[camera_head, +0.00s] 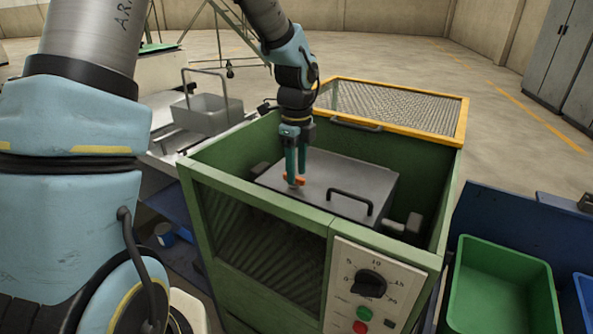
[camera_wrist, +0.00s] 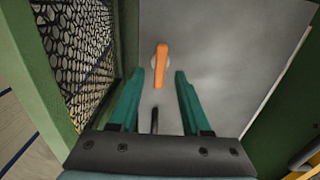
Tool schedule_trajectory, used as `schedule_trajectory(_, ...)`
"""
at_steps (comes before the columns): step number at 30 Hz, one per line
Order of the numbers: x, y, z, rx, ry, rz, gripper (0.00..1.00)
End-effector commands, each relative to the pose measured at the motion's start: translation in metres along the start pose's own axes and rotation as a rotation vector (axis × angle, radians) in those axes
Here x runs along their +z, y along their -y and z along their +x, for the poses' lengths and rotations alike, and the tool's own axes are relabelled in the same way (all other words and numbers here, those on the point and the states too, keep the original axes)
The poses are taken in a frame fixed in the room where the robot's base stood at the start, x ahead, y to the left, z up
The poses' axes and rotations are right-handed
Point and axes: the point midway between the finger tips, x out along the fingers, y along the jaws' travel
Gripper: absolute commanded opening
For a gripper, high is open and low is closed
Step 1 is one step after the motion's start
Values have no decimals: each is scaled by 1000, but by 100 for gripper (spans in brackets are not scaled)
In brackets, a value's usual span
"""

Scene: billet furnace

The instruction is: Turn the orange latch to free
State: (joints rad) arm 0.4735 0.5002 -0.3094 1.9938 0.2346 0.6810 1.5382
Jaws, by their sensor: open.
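The orange latch (camera_head: 294,180) sits on the grey lid (camera_head: 325,183) inside the green furnace housing (camera_head: 262,225). In the wrist view the orange latch (camera_wrist: 162,62) points along the picture's vertical, with its round pivot near its upper part. My gripper (camera_head: 296,174) points down over the latch in the head view. In the wrist view my gripper (camera_wrist: 160,78) has its two green fingers apart, one to each side of the latch's lower end. I cannot tell whether either finger touches it. A black handle (camera_head: 350,201) stands on the lid near its front right edge.
A yellow-framed mesh cover (camera_head: 391,108) stands open at the back of the housing. The front panel has a black dial (camera_head: 369,284) and buttons. Green walls surround the lid closely. A green bin (camera_head: 502,290) stands at the right, and a grey metal box (camera_head: 207,114) at the left.

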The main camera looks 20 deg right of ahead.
Motion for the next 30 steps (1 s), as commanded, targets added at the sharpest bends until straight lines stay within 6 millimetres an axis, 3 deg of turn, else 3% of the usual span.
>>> schedule_trajectory(12,0,0,10,0,0,-1,48)
schedule_trajectory(25,0,0,9,0,0,-1,0)
schedule_trajectory(30,0,0,9,1,0,-1,0)
